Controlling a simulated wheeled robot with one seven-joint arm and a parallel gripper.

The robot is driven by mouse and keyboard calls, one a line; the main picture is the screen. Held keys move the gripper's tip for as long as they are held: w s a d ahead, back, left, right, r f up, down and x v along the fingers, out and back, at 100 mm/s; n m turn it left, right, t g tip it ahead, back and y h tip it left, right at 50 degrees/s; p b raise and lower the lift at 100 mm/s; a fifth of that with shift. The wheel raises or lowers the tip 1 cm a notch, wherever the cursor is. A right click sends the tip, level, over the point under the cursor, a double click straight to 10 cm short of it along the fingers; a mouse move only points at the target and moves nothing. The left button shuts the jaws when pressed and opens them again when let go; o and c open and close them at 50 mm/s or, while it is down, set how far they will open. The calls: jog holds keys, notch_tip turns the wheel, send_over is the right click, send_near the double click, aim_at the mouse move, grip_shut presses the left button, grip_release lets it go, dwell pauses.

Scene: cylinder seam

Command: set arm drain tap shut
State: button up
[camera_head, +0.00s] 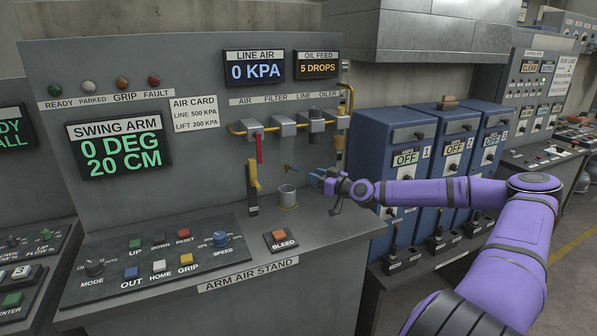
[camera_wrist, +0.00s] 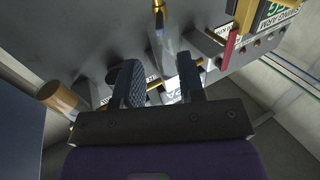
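A small brass-orange tap (camera_head: 289,168) sits under the filter position on the arm air stand, just above a grey metal cup (camera_head: 287,195). It is too small to tell how its handle is turned. My gripper (camera_head: 322,178) is a little to the right of the tap and appears apart from it. In the wrist view, my gripper (camera_wrist: 160,75) has its two dark fingers spread with nothing held between them. A clear filter bowl with a brass tip (camera_wrist: 165,35) shows beyond the fingers, near the top edge.
A red lever (camera_head: 260,149) hangs from the yellow air line, and a yellow lever (camera_head: 254,174) stands left of the cup. A BLEED button (camera_head: 281,240) is on the desk. Blue cabinets (camera_head: 400,150) stand at right behind my arm. LINE AIR display (camera_head: 254,68) reads 0 KPA.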

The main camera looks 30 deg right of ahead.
aim_at(298, 170)
jog(key=x, duration=0.8)
jog(key=shift+w, duration=0.15)
jog(key=shift+a, duration=0.1)
jog(key=shift+c, duration=0.4)
grip_shut()
